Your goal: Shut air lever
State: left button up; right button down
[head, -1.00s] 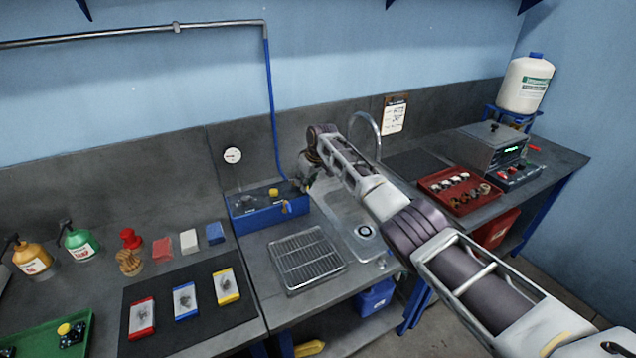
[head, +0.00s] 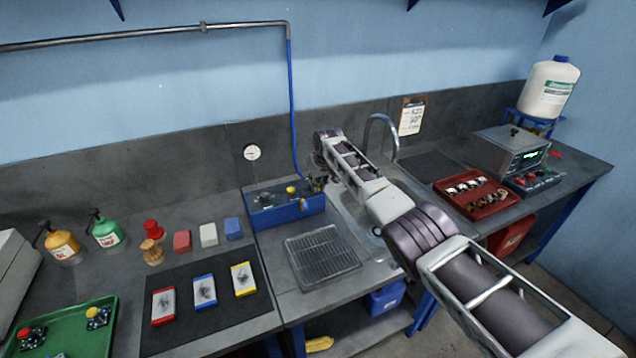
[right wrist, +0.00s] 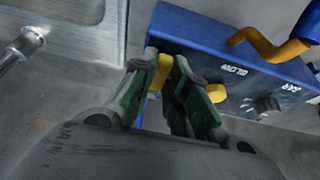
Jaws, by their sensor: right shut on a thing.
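The blue box (head: 275,214) stands at the back of the bench, with a yellow knob (head: 291,190) on top and a blue hose (head: 293,110) coming down to it. My right gripper (head: 318,184) is at the box's right back end, small and partly hidden in the head view. In the right wrist view, its dark green fingers (right wrist: 165,82) are shut on a yellow piece at the box's edge, which looks like the air lever (right wrist: 163,72). The yellow knob (right wrist: 215,93) is just beside the right finger. An orange handle (right wrist: 285,46) is farther right. My left gripper is not in view.
A sink with a curved tap (head: 382,122) lies right of the box, under my right arm. A wire rack (head: 322,258) lies in front of the box. A round gauge (head: 252,152) is on the panel behind. Colored blocks and bottles stand to the left.

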jog(key=shift+r, duration=0.15)
jog(key=c, duration=1.4)
grip_release()
jog(key=shift+a, duration=0.1)
jog(key=shift+r, duration=0.1)
jog(key=shift+v, duration=5.8)
jog(key=shift+s, duration=0.15)
